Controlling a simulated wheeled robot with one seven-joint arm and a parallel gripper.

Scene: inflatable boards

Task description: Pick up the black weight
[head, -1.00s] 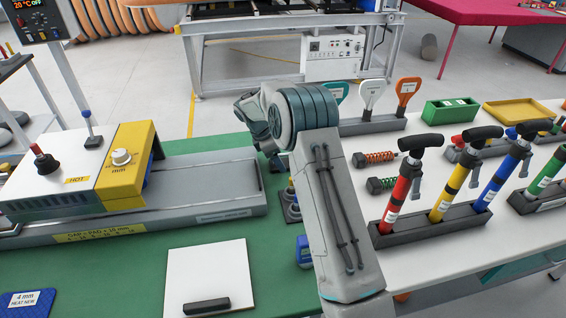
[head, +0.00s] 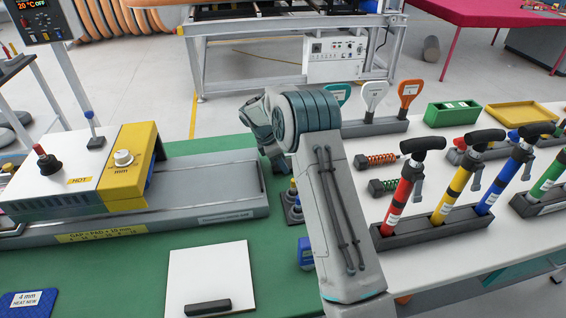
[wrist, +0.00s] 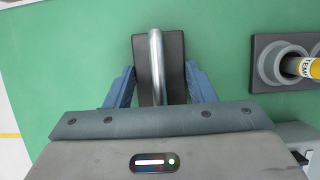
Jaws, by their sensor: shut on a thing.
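The black weight (wrist: 174,60) is a dark block with a bright metal handle (wrist: 155,48) running along its top. It is seen from above in the wrist view, over the green surface. My gripper (wrist: 160,80) has its two blue fingers on either side of the weight and is shut on it. Whether the weight touches the surface cannot be told. In the head view my gripper (head: 278,164) points down over the green bench, partly hidden by my arm. I cannot make out the weight there.
A dark holder (wrist: 268,72) with a yellow-topped tool stands right of the weight. A grey press track (head: 215,205) lies to the left in the head view. A white board (head: 210,270) is in front. Coloured pumps (head: 455,190) stand in racks on the right-hand table.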

